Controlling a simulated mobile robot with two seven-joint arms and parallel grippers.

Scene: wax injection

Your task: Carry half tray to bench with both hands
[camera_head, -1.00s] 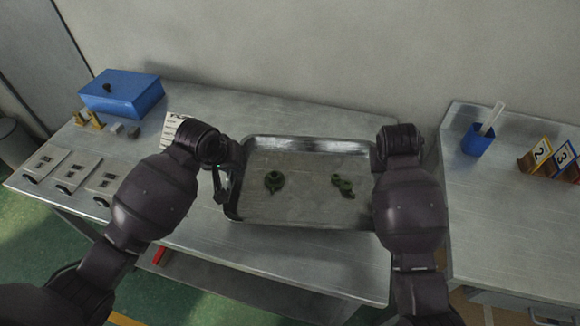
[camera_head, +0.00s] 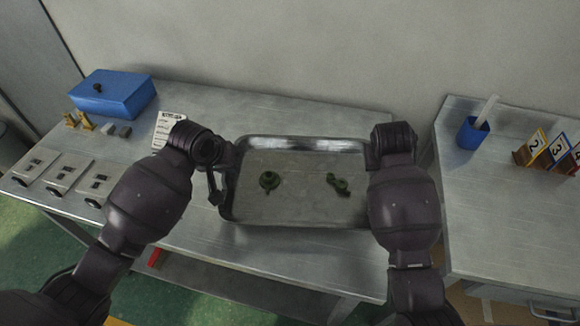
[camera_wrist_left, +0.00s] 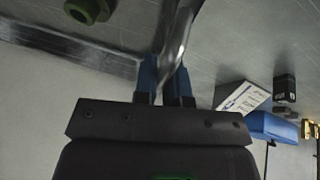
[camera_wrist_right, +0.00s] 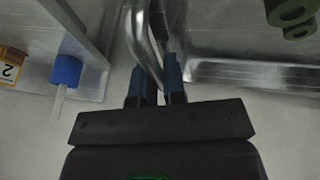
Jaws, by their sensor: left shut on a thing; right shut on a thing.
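The half tray (camera_head: 295,217) is a shallow metal tray, seen in the head view over the middle bench (camera_head: 330,262). Two green wax pieces lie in it, a ring-shaped one (camera_head: 269,181) at the left and a longer one (camera_head: 339,184) at the right. In the left wrist view my left gripper (camera_wrist_left: 172,75) is shut on the tray's left handle. In the right wrist view my right gripper (camera_wrist_right: 158,75) is shut on the tray's right handle. I cannot tell whether the tray touches the bench.
A blue box (camera_head: 112,95), brass pieces, several grey plates (camera_head: 62,172) and a printed sheet (camera_head: 169,130) occupy the bench's left side. A second bench (camera_head: 490,220) at the right, across a gap, holds a blue cup (camera_head: 472,134) and numbered stands (camera_head: 537,147). A wall stands behind.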

